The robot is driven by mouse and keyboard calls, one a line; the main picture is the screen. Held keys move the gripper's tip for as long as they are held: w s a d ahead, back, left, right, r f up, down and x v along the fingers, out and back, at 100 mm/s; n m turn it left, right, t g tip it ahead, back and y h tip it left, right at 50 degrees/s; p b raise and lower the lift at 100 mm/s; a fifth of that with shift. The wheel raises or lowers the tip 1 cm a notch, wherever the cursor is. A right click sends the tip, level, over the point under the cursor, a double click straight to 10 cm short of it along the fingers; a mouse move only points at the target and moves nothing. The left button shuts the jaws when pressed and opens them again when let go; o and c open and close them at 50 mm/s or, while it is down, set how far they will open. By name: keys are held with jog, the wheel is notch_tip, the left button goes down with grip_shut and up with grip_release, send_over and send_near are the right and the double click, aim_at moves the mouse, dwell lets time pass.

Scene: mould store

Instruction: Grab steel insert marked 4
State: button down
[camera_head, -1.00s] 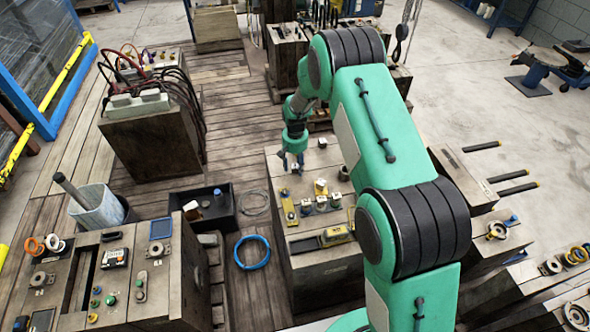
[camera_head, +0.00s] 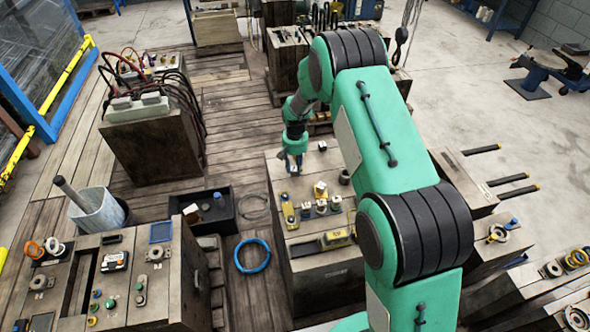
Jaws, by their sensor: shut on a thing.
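My gripper (camera_head: 294,170) points down over the far left part of a steel mould block (camera_head: 330,277). It is shut on a small insert, mostly hidden between the fingers; no number can be read. I cannot tell if the insert still touches the block top. Closer on the same block stand several small parts: a pale cube-like piece (camera_head: 320,189), and a row of small dark-and-light pieces (camera_head: 321,207). Their markings are too small to read, so I cannot tell which is marked 4.
A yellow bar-shaped tool (camera_head: 289,212) and a yellow-and-black tool (camera_head: 337,237) lie on the block. A dark ring (camera_head: 344,177) sits near its right side. A black bin (camera_head: 213,222) and a blue ring (camera_head: 252,256) lie on the floor to the left.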

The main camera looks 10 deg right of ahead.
aim_at(295, 168)
notch_tip(295, 168, up, 9)
jog(key=shift+p, duration=0.75)
